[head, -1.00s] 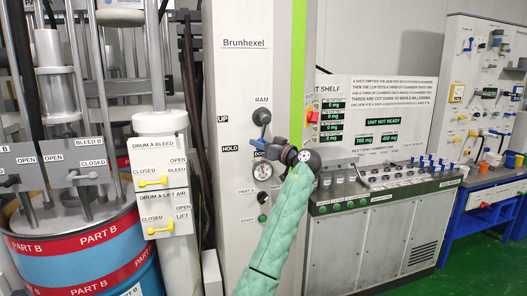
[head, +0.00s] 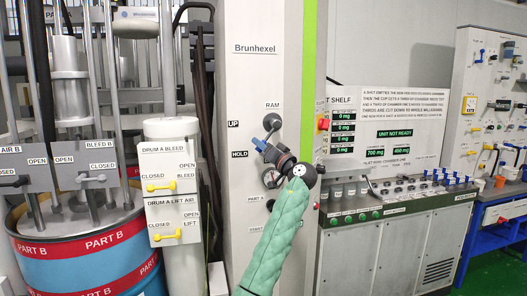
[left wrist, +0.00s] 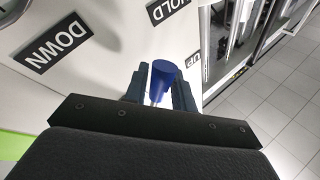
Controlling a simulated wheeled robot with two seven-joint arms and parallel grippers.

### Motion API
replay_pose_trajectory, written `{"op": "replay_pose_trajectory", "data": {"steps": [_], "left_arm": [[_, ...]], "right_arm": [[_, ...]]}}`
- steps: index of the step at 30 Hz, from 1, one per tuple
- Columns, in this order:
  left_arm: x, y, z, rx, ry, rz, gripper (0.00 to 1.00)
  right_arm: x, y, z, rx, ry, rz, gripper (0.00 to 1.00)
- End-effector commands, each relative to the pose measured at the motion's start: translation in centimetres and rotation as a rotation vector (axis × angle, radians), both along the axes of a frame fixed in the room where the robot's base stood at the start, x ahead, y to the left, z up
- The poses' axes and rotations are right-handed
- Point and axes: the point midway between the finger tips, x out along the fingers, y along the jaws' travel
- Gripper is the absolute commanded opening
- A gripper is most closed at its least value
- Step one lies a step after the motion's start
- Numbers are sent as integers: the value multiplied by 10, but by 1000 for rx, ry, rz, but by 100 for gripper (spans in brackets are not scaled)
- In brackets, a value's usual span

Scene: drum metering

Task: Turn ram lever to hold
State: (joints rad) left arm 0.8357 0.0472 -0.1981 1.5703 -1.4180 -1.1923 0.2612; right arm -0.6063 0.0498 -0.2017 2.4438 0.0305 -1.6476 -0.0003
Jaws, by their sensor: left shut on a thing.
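The RAM lever's round grey hub (head: 272,122) is on the tall pale Brunhexel column, below the RAM label. Its lever slants down and slightly left from the hub, with the lower part at my gripper. My left gripper (head: 261,146) is at the lever's end, below the hub. In the left wrist view the blue lever end (left wrist: 162,76) sits between the two dark fingers, which are shut on it. The HOLD label (head: 239,154) is left of the gripper and the UP label (head: 234,124) is higher. The DOWN label (left wrist: 58,43) shows in the left wrist view. My right gripper is out of view.
A red button (head: 322,123) is on the column's right side. Drum valve boxes (head: 169,158) with yellow handles stand left. A grey bench (head: 375,260) stands right.

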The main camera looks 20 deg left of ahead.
Motion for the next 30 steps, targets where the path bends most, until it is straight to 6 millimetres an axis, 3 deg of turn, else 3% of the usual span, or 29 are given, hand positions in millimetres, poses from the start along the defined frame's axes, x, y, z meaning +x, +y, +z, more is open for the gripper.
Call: {"op": "replay_pose_trajectory", "data": {"steps": [10, 26, 27, 29, 30], "left_arm": [[-5, 7, 7, 100, 65, 0, 0], [-5, 7, 9, 118, 78, -1, 0], [-5, 7, 9, 118, 78, -1, 34], [-5, 7, 9, 118, 78, -1, 46], [-5, 7, 9, 117, 78, -1, 47]], "right_arm": [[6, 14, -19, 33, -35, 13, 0], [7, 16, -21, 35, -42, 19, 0], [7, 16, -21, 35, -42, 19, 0], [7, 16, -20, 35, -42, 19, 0], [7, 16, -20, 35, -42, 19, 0]]}}
